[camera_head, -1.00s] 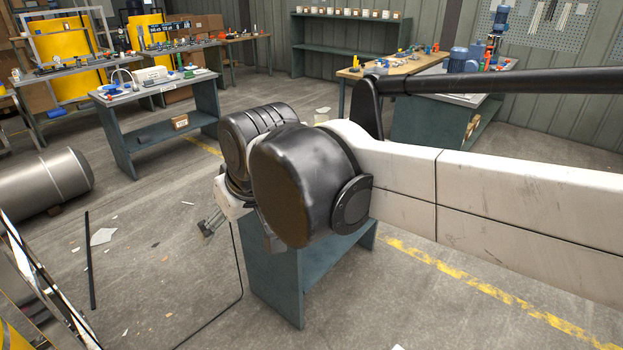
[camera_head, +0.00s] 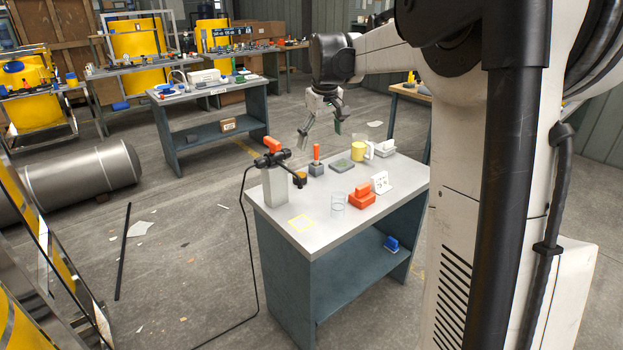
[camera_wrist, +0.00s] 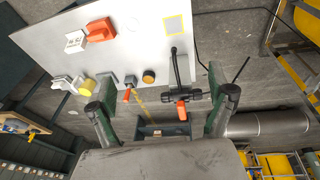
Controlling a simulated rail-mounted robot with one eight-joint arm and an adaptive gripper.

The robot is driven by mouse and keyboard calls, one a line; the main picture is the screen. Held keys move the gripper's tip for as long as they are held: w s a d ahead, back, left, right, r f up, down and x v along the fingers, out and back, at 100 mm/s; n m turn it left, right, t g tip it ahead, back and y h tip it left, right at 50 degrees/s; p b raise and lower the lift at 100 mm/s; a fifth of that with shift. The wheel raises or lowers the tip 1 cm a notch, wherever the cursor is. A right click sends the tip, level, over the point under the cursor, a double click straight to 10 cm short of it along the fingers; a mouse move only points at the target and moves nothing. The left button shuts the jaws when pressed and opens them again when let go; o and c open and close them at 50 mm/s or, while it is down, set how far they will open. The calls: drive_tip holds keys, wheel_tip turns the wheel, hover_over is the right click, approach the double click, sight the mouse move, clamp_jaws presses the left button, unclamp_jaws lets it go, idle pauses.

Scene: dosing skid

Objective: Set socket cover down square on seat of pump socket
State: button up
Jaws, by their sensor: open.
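My gripper (camera_head: 320,131) is open and empty, high behind the far edge of the grey-topped bench (camera_head: 336,229). Its two green-padded fingers are wide apart in the wrist view (camera_wrist: 160,85). I cannot tell for sure which part is the socket cover or the pump socket. Candidates stand along the bench: a small orange round piece (camera_wrist: 148,77), a red-handled piece on a grey block (camera_head: 316,168), a flat grey-green square (camera_head: 342,166) and a yellow cylinder (camera_head: 357,150). None touches the gripper.
A grey post (camera_head: 274,187) carries a black fitting with an orange handle (camera_head: 272,145) and a trailing black cable.

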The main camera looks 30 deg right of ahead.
drive_tip(key=w+d+f+g, duration=0.1)
drive_tip(key=w+d+f, duration=0.3)
drive_tip(key=d, duration=0.2)
drive_tip(key=w+d+f, duration=0.3)
drive_tip(key=d+f, duration=0.1)
drive_tip(key=d, duration=0.3)
drive_tip(key=g+y, duration=0.1)
drive_tip(key=g, duration=0.1)
hover_over(362, 194)
drive_tip(key=w+d, duration=0.1)
drive_tip(key=shift+n, duration=0.4)
wheel_tip(362, 194, down, 11)
drive_tip(key=shift+w+d+f+b, duration=0.15)
drive_tip(key=shift+f+b, duration=0.05)
drive_tip(key=shift+b, duration=0.1)
wheel_tip(362, 194, down, 14)
drive_tip(key=shift+w+d+r, duration=0.1)
drive_tip(key=c, duration=1.3)
